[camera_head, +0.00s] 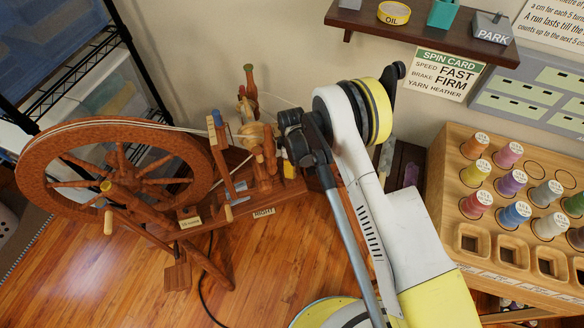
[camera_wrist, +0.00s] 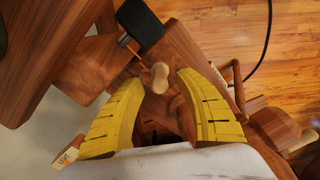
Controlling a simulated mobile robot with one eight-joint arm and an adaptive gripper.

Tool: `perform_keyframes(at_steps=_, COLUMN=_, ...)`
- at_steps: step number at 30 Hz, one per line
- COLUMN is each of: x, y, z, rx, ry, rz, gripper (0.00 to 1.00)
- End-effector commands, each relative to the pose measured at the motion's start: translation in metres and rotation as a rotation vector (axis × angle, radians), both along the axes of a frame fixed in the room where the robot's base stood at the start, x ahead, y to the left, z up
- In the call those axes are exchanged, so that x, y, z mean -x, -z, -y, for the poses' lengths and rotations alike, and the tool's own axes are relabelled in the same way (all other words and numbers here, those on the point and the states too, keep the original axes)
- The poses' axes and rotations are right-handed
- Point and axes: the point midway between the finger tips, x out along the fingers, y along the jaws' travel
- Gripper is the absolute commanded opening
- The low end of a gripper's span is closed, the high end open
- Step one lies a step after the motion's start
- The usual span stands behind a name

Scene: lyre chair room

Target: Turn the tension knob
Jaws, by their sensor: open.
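A small pale wooden knob (camera_wrist: 158,78), which looks like the tension knob, stands up from a brown wooden part of the spinning wheel in the wrist view. My gripper (camera_wrist: 160,80) is open, with one yellow finger on each side of the knob. Gaps show between the knob and both fingers. In the head view the spinning wheel (camera_head: 32,165) stands at the left. My gripper (camera_head: 290,168) is low over its right end, mostly hidden by my wrist. I cannot tell which knob in the head view is this one.
A wooden rack (camera_head: 440,205) with colored thread spools stands at the right. A shelf (camera_head: 420,30) and a spin card (camera_head: 447,75) are on the wall. A black cable (camera_head: 203,290) lies on the floor.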

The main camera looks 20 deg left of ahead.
Motion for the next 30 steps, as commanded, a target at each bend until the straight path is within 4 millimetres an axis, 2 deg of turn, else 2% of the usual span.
perform_keyframes(at_steps=3, x=0.0000, y=-0.0005, z=0.0000, rx=0.000, ry=0.000, rz=0.000, gripper=0.41)
perform_keyframes(at_steps=4, x=0.0000, y=-0.0006, z=0.0000, rx=0.000, ry=0.000, rz=0.000, gripper=0.37)
perform_keyframes(at_steps=6, x=0.0000, y=-0.0006, z=0.0000, rx=0.000, ry=0.000, rz=0.000, gripper=0.15)
perform_keyframes(at_steps=8, x=0.0000, y=-0.0006, z=0.0000, rx=0.000, ry=0.000, rz=0.000, gripper=0.00)
perform_keyframes(at_steps=14, x=-0.0001, y=-0.0007, z=-0.0001, rx=0.000, ry=0.020, rz=0.000, gripper=0.00)
perform_keyframes(at_steps=22, x=-0.0004, y=-0.0007, z=-0.0001, rx=0.000, ry=0.244, rz=0.000, gripper=0.00)
perform_keyframes(at_steps=30, x=-0.0005, y=-0.0007, z=-0.0003, rx=-0.001, ry=0.262, rz=0.000, gripper=0.00)
